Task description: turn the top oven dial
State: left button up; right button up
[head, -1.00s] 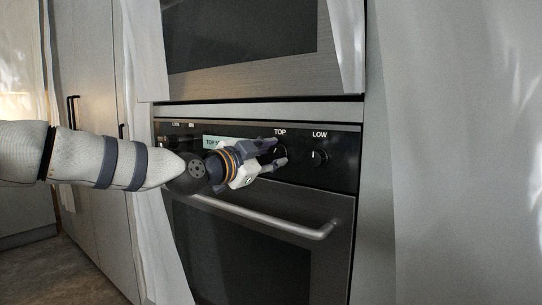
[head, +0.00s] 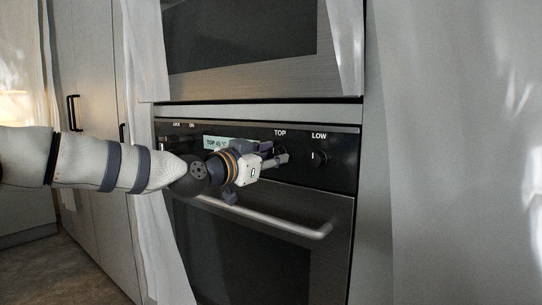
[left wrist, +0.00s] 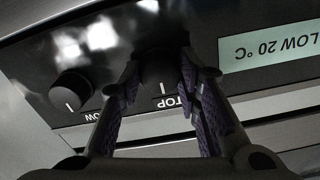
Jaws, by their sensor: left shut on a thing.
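The top oven dial (left wrist: 158,72) is a dark round knob beside the white word TOP, upside down in the left wrist view. My left gripper (head: 281,154) reaches the oven's black control panel (head: 345,170) from the left. It is shut on the top dial, with one finger on each side of the knob in the left wrist view. In the head view the fingers hide most of that dial under the TOP label (head: 280,133). My right gripper is in neither view.
The LOW dial (head: 320,157) sits just right of my fingers. A lit display (head: 213,142) is left of the gripper; it shows LOW 20 °C in the left wrist view. The oven handle (head: 290,224) runs below, and a second oven (head: 255,75) is above.

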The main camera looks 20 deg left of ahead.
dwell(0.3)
pick_arm(q)
jog(key=o, duration=1.1)
jog(key=shift+o, duration=0.2)
jog(key=v, duration=1.2)
